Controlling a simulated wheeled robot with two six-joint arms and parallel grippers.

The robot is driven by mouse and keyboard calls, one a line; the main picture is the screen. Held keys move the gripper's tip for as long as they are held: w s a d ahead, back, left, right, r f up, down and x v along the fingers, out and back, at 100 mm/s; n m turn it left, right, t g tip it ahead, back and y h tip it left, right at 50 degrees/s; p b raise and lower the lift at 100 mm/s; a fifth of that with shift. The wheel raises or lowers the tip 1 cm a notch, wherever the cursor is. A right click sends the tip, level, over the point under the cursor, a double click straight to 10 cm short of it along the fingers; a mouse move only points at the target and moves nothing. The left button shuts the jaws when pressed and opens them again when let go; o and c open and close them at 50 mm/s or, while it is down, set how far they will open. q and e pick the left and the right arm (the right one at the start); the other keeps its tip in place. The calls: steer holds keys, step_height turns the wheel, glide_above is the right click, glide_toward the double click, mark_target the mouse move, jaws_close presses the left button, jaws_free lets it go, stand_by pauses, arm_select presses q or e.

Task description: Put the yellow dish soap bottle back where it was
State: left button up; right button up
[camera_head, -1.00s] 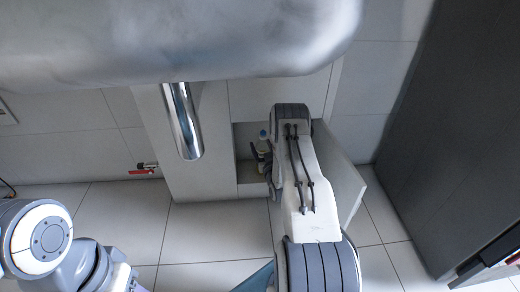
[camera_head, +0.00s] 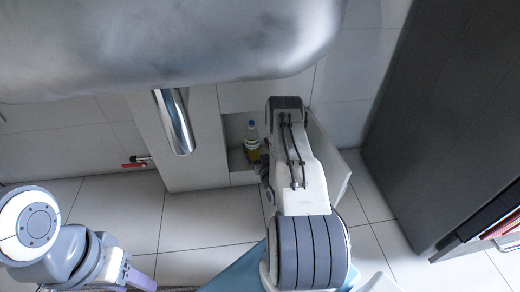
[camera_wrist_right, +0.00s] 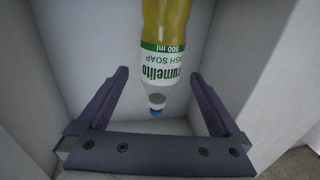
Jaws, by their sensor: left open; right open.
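The yellow dish soap bottle (camera_head: 252,138), with a white-and-green label and a blue cap, stands upright in an open cabinet compartment (camera_head: 235,130). My right gripper (camera_head: 264,168) is just in front of the compartment, low by the bottle. In the wrist view, the open fingers of this gripper (camera_wrist_right: 159,77) are on either side of the bottle, with a gap at each side. My left gripper (camera_head: 142,279) is at the lower left, partly cut off, away from the bottle.
The cabinet door (camera_head: 330,155) stands open to the right of my right forearm. The large metal sink (camera_head: 170,50) hangs above, with a chrome pipe (camera_head: 174,120) below it. A red-handled valve (camera_head: 136,161) is on the left wall. A dark cabinet (camera_head: 430,120) is at the right.

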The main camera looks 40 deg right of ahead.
steer(key=p+v, duration=0.1)
steer(key=v, duration=0.4)
steer(key=shift+p, duration=0.3)
